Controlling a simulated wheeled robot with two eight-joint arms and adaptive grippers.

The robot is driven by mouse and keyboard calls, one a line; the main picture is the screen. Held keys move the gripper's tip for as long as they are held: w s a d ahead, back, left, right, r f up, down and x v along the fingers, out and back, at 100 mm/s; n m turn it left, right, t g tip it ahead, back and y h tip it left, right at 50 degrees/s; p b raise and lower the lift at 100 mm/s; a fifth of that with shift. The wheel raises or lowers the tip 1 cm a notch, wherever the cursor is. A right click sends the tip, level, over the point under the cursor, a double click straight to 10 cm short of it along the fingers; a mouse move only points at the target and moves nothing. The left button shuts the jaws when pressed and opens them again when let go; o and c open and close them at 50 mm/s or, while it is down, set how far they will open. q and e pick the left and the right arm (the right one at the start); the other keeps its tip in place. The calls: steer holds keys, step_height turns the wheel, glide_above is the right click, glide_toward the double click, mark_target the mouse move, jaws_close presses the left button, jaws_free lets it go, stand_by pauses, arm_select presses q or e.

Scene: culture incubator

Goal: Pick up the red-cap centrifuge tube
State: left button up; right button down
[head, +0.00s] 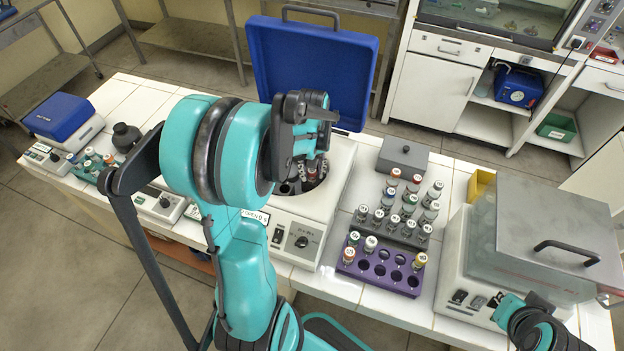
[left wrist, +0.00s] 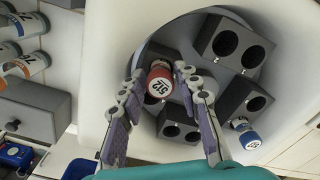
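The red-cap centrifuge tube (left wrist: 159,82) sits in the centrifuge's rotor, its cap marked with dark digits; its body is mostly hidden. My left gripper (left wrist: 161,80) is open, with one finger on each side of the red cap and a visible gap on both sides. In the head view my left gripper (head: 318,125) hangs over the open centrifuge (head: 325,222) and hides much of the rotor. A blue-cap tube (left wrist: 246,135) sits in another rotor slot. Of my right arm, only a teal and black part shows at the lower right in the head view.
The centrifuge's blue lid (head: 315,65) stands open behind the bowl. A purple rack (head: 385,277) and a grey rack with several capped tubes stand to the right. A covered box-like device (head: 545,235) is further right. Other devices stand at the left.

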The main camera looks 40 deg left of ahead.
arm_select(q)
jaws_close()
steer(key=shift+r, duration=0.1)
